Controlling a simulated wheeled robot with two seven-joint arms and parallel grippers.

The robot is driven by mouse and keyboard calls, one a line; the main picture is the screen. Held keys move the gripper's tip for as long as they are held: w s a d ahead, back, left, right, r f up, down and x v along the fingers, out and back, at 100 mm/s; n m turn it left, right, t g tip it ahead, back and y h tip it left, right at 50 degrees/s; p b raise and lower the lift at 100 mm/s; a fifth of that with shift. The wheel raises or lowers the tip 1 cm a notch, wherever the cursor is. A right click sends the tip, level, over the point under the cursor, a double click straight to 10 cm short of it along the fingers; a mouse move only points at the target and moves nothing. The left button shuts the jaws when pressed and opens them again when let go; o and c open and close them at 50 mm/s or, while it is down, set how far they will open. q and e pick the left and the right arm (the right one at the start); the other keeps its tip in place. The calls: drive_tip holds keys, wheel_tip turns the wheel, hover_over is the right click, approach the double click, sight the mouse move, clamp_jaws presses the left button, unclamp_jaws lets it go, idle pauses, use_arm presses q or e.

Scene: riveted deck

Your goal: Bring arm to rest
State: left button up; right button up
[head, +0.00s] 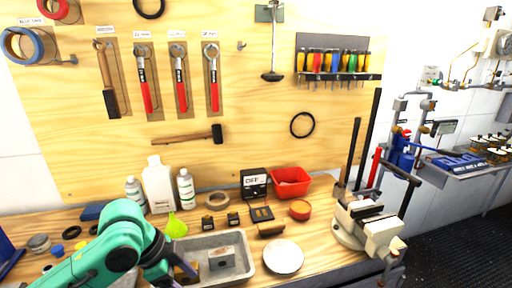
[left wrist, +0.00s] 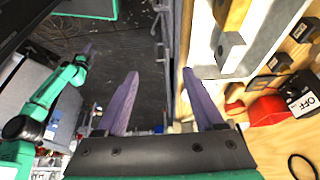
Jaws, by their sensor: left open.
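My left arm (head: 110,250), green with a dark wrist, reaches in from the lower left in the head view. My left gripper (head: 176,270) is low at the left end of the grey metal tray (head: 206,241). In the left wrist view its two purple fingers (left wrist: 165,108) are spread wide with nothing between them. Another green arm, seemingly my right (left wrist: 60,85), shows at the left of that view. A purple tip (left wrist: 88,48) shows at its end, too small to tell how its jaws stand. My right arm is not seen in the head view.
A grey block (head: 222,258) lies in the tray. Bottles (head: 158,186), a yellow-green funnel (head: 176,226), a white round dish (head: 284,257), a red bin (head: 290,182) and a vise (head: 366,226) crowd the wooden bench. Tools hang on the board behind. Dark floor (head: 450,215) is open at right.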

use_arm(q)
wheel_tip(320, 180, down, 8)
drive_tip(key=s+d+f+n+t, duration=0.1)
drive_tip(key=d+n+t, duration=0.15)
drive_tip(key=n, duration=0.25)
drive_tip(key=s+a+f+n+y, duration=0.4)
drive_tip(key=s+a+f+n, duration=0.2)
drive_tip(key=s+a+n, duration=0.3)
wheel_tip(320, 180, down, 21)
drive_tip(key=s+a+m+g, duration=0.1)
drive_tip(key=s+a, duration=0.1)
drive_tip(key=s+a+f+g, duration=0.1)
drive_tip(key=s+a+f, duration=0.1)
drive_tip(key=s+f, duration=1.5)
drive_tip(key=shift+s+a+g, duration=0.35)
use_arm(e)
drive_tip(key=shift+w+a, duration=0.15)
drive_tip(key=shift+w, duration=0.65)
use_arm(q)
drive_tip(key=shift+f, duration=0.1)
